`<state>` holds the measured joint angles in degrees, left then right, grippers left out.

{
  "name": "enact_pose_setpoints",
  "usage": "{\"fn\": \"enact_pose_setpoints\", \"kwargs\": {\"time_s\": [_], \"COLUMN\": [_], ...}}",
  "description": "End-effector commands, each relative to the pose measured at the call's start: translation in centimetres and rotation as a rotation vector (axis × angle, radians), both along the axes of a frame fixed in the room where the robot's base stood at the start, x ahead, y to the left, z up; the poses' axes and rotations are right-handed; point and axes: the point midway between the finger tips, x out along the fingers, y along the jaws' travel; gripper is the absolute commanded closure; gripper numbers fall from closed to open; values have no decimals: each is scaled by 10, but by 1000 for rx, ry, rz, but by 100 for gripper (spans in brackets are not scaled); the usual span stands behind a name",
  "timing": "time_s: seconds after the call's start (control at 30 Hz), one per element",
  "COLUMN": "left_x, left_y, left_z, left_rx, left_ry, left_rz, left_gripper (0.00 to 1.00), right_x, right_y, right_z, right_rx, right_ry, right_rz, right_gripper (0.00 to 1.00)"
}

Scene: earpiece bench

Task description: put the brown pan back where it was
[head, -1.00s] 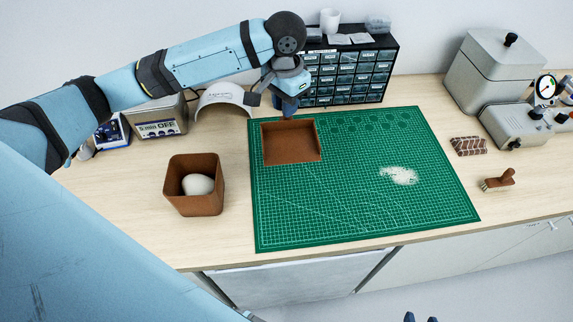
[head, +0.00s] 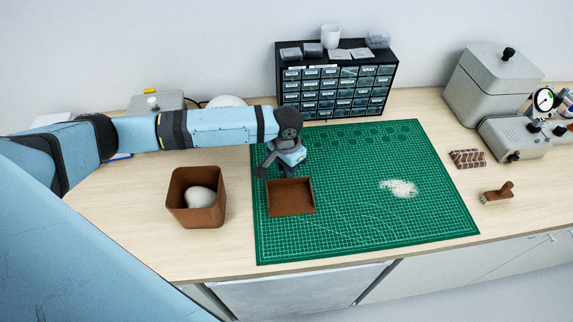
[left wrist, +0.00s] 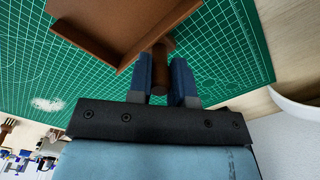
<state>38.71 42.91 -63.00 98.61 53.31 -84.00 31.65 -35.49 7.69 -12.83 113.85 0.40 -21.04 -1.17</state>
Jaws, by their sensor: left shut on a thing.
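The brown pan (head: 291,198), a shallow open tray, is over the left part of the green cutting mat (head: 350,235). My left gripper (head: 287,171) is at its back edge. In the left wrist view, my left gripper (left wrist: 163,70) is shut on the handle of the brown pan (left wrist: 110,25), one blue finger on each side. The pan looks level and low; I cannot tell whether it touches the mat. My right gripper is out of view.
A brown bin (head: 197,210) holding a pale rounded thing stands left of the mat. White powder (head: 398,188) lies on the mat's right half. A brush (head: 498,194) lies right of the mat. A drawer cabinet (head: 335,92) stands behind. The mat's front and middle are clear.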

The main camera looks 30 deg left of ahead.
Motion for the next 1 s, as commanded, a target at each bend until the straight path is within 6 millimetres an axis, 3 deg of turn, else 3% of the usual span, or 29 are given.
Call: {"fn": "enact_pose_setpoints", "kwargs": {"time_s": [0.33,0.37,0.47,0.8,1.0], "left_x": [0,1,1,1,1], "left_y": [0,0,0,0,0], "left_z": [-3,-3,-3,0,29], "left_rx": [0,0,-1,0,-1], "left_ry": [-1,-1,-2,-2,-5], "left_rz": [0,1,0,-1,-1], "left_gripper": [100,78,55,55,55], "right_x": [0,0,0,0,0], "right_y": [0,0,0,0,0], "right_z": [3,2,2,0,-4], "right_rx": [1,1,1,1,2], "right_ry": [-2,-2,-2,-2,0], "right_rz": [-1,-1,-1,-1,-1], "right_gripper": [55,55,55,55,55]}}
